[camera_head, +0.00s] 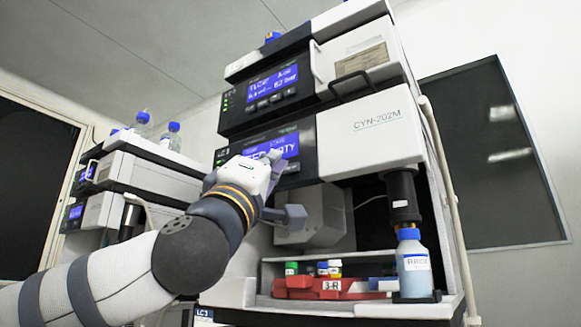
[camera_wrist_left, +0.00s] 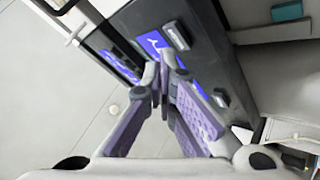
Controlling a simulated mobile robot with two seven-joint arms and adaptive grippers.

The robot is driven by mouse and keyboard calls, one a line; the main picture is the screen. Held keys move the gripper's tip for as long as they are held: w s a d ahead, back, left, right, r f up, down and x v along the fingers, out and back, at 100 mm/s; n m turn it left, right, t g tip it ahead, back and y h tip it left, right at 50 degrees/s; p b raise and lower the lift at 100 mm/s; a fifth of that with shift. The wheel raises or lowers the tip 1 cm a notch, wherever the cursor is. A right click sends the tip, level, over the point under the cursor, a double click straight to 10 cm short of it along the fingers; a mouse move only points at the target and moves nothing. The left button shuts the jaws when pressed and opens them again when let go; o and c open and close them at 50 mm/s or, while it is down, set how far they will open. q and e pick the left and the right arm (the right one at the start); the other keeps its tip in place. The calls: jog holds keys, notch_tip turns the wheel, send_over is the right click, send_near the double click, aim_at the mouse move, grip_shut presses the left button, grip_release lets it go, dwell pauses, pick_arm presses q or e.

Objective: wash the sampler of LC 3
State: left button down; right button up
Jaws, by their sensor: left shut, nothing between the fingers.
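The LC 3 stack (camera_head: 369,130) stands in the middle of the head view. Its upper module has a lit blue display (camera_head: 272,83) with a row of buttons below. The lower module has a second blue display (camera_head: 280,146), partly hidden by my left gripper (camera_head: 274,160). In the left wrist view the gripper's fingers (camera_wrist_left: 160,78) are shut and empty, with the tips close to the module's front panel. I cannot tell whether they touch it. The open bay below holds a red rack (camera_head: 330,292) marked 3-R with several capped vials. My right gripper is not in view.
A blue-capped rinse bottle (camera_head: 414,265) stands at the bay's right under a black fitting (camera_head: 402,190). Another stack (camera_head: 140,170) with clear blue-capped bottles (camera_head: 170,137) stands behind on the left. A pale tube (camera_head: 445,190) runs down the LC 3 stack's right side.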

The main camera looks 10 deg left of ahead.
pick_arm(q)
jog(key=shift+w+d, duration=0.15)
jog(key=shift+w, duration=0.2)
jog(key=shift+w+d, duration=0.15)
jog(key=shift+w, duration=0.2)
dwell(0.6)
jog(key=shift+s+a+p, duration=0.3)
jog(key=shift+s, duration=0.45)
jog(key=s, duration=0.1)
jog(key=s+a, duration=0.1)
jog(key=s, duration=0.2)
jog(key=shift+s+a, duration=0.35)
dwell(0.7)
